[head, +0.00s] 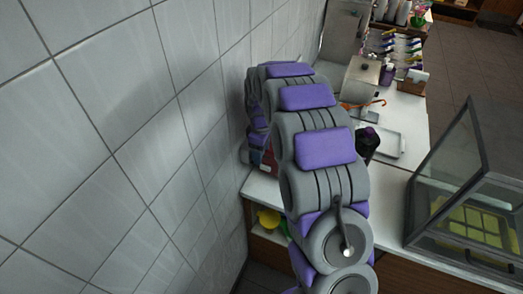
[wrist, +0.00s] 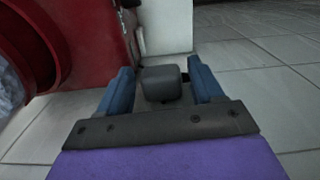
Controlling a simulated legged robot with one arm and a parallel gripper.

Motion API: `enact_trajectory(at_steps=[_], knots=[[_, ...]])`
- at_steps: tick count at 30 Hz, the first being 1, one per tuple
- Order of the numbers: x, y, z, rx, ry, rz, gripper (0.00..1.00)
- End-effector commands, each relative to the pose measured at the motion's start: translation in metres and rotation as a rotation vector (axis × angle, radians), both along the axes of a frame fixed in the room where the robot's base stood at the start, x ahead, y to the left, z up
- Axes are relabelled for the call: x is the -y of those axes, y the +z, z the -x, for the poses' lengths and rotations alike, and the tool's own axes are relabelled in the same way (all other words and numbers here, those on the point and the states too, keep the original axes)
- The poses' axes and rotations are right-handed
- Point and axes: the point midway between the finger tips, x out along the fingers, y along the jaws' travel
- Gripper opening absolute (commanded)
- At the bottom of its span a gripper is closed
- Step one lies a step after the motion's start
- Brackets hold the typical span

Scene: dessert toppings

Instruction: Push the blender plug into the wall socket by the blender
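In the wrist view my gripper (wrist: 160,82) has its two blue fingers on either side of a small dark grey block, which looks like the blender plug (wrist: 161,84). The fingers sit close against its sides, and it appears held between them. A red, glossy body, probably the blender (wrist: 95,40), stands at the left of the wrist view. The plug's prongs and the wall socket cannot be made out. In the head view my arm reaches along the tiled wall and hides my gripper and the plug. A little red shows beside the arm near the wall.
A white block (wrist: 166,25) stands ahead of the fingers. The tiled wall (head: 130,130) runs along the left of the head view. The white counter (head: 398,112) holds a metal pot (head: 362,76), a white tray (head: 388,143) and utensils. A glass case (head: 480,180) stands at right.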

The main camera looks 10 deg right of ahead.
Motion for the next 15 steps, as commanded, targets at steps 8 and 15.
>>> enact_trajectory(at_steps=[8,15], knots=[[0.0002,0.0001,-0.0001,0.000,0.000,0.000,0.80],[0.0000,0.0095,-0.0006,0.002,0.000,0.000,0.80]])
